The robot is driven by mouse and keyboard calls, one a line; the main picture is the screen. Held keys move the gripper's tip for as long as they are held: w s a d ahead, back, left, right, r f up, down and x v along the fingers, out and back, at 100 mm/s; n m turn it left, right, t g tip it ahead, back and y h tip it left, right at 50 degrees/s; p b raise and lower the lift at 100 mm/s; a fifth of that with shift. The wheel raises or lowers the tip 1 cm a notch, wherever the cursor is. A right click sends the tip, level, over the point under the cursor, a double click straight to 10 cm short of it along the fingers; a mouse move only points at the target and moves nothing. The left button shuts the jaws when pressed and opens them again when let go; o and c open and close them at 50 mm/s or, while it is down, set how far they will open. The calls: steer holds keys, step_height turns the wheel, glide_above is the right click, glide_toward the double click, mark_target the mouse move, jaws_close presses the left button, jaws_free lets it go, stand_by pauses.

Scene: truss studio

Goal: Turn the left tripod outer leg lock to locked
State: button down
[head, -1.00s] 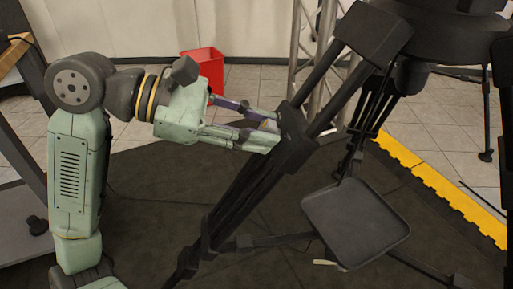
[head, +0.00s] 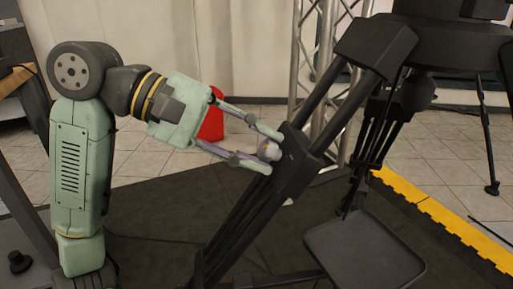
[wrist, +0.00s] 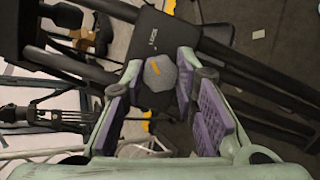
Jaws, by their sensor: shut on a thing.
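The left tripod's outer leg lock is a grey faceted knob (wrist: 160,73) with an orange mark on its face. It sits on a dark clamp block (head: 297,165) across the slanted tripod leg (head: 240,222). In the wrist view, white lettering that seems to read "LOCK" is on the block beyond the knob. My gripper (head: 268,152) reaches in from the left. Its two fingers are shut on the knob, one on each side; purple pads line them in the wrist view. The knob also shows between the fingertips in the head view (head: 270,151).
A black tray (head: 365,252) is low at the right of the leg. A metal truss (head: 304,62) and a red bin (head: 212,122) stand behind. A yellow edge strip (head: 440,218) borders the dark mat. More tripod legs (head: 372,150) stand at the right.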

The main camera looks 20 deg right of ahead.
steer(key=shift+m, duration=0.3)
steer(key=shift+w, duration=0.1)
steer(key=c, duration=1.3)
jaws_free()
steer(key=v, duration=1.2)
steer(key=shift+r, duration=0.15)
